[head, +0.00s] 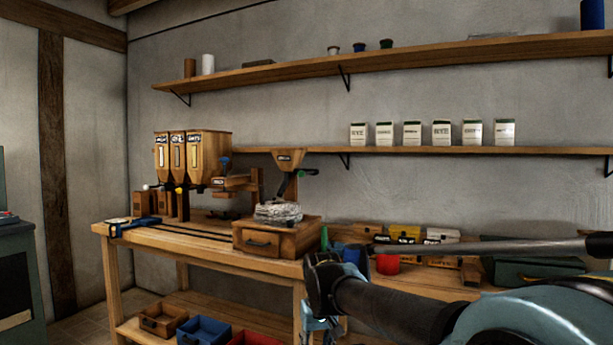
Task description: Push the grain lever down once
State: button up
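Three wooden hoppers (190,158) stand side by side at the bench's left end, with small labels too small to read. I cannot tell which one is the grain lever. A wooden funnel (288,160) with a dark-green handle (308,172) stands to their right above a drawer box. My gripper (320,324) hangs low at the bench's front edge, apart from all levers. Its fingers are partly cut off by the frame.
The wooden bench (150,236) carries a blue clamp (135,224) and a drawer box (278,238) with a pale, rough-topped piece on it. A red container (388,265) and a green box (535,270) lie behind my arm. Wall shelves (400,62) hang above. Bins (203,331) sit below.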

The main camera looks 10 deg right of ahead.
grip_shut()
dwell(1.1)
